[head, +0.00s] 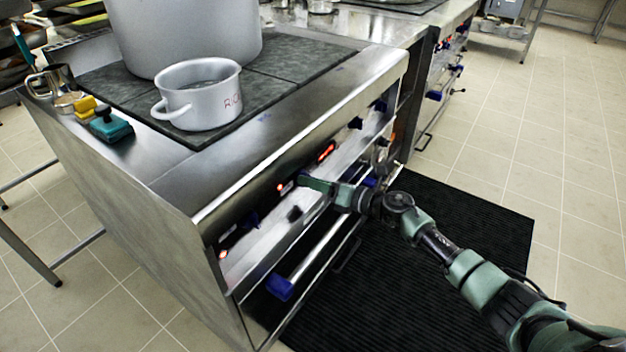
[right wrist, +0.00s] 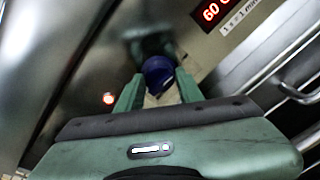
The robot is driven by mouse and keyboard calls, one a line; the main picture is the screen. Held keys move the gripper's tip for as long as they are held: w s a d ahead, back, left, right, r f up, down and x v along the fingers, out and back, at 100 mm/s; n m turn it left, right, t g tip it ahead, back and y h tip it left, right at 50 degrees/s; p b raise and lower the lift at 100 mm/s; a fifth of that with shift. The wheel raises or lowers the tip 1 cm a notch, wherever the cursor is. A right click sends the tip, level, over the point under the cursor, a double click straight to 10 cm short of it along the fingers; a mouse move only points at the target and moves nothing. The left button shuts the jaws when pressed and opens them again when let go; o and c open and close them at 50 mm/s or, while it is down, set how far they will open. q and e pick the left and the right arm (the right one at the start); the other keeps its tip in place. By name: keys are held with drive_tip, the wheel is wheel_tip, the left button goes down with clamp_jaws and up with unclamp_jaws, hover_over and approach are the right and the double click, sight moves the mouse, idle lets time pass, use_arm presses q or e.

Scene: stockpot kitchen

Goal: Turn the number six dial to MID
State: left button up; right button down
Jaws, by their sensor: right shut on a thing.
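A blue dial (right wrist: 158,72) on the steel front panel sits between the two green fingers of my right gripper (right wrist: 159,90) in the right wrist view. The gripper is shut on it. In the head view my right gripper (head: 308,181) reaches the middle of the stove's front panel (head: 240,228) and hides this dial. No number or MID mark can be read around it, so I cannot tell its setting. A red light glows beside it in the wrist view. My left gripper is not in view.
Other blue dials (head: 252,217) and a red display (head: 326,152) line the panel. An oven handle (head: 318,256) runs below. A white pot (head: 200,97) and a big stockpot (head: 185,35) stand on the dark cooktop. A black mat (head: 450,225) covers the floor in front.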

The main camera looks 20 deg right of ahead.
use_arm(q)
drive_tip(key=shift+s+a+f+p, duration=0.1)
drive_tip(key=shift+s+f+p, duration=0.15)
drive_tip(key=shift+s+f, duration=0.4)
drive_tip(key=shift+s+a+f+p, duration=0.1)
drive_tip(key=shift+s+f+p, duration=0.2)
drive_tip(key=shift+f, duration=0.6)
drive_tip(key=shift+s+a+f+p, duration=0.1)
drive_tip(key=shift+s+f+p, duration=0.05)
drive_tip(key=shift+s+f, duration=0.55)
use_arm(e)
drive_tip(key=shift+d+f+m+g+y, duration=0.15)
drive_tip(key=shift+m+y, duration=0.35)
drive_tip(key=shift+m, duration=2.65)
drive_tip(key=shift+a+f+m+g+y, duration=0.15)
drive_tip(key=shift+m+y, duration=0.35)
drive_tip(key=shift+m, duration=2.65)
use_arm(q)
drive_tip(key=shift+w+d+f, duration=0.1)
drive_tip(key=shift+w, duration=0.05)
use_arm(e)
drive_tip(key=shift+w+d, duration=0.1)
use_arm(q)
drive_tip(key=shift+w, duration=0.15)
use_arm(e)
drive_tip(key=c, duration=0.9)
unclamp_jaws()
drive_tip(key=shift+r, duration=0.1)
